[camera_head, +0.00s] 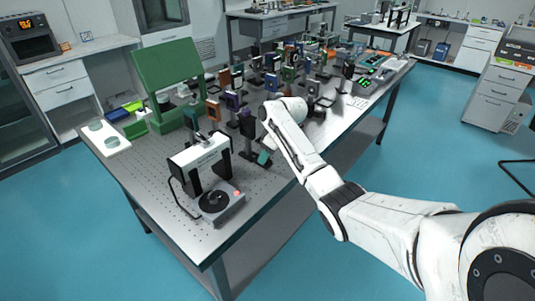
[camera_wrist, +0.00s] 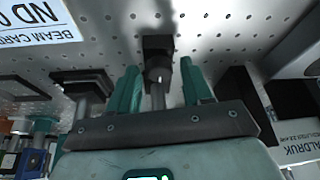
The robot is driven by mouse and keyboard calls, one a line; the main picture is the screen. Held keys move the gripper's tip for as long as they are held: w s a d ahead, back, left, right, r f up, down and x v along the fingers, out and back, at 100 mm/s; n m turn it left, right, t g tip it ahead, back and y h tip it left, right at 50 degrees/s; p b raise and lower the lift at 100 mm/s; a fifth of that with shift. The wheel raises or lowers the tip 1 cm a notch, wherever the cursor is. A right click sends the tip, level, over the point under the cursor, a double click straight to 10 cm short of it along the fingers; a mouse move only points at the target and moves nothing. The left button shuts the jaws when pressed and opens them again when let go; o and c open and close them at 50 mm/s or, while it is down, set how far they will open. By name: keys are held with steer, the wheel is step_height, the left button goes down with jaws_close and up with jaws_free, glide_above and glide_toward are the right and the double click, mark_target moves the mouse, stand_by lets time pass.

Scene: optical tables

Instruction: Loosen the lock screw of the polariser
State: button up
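My gripper (camera_wrist: 160,93) is open in the wrist view, its two teal fingers apart. A black round part with a pale mark (camera_wrist: 158,73) on a grey post shows between the fingers, with a gap on each side. I cannot tell whether this part is the lock screw of the polariser. A black block (camera_wrist: 158,45) lies just beyond it. In the head view the teal end of my gripper (camera_head: 264,158) is low over the table's near edge, next to a dark mount (camera_head: 247,124). My arm hides part of the table there, and I cannot pick out the polariser.
The perforated optical table (camera_head: 150,180) carries several mounts in rows. A white-topped arch (camera_head: 199,154) and a grey box with a black disc (camera_head: 217,203) stand left of my gripper. A green panel (camera_head: 167,64) stands behind. The table's front left is mostly clear.

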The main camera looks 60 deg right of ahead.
jaws_close()
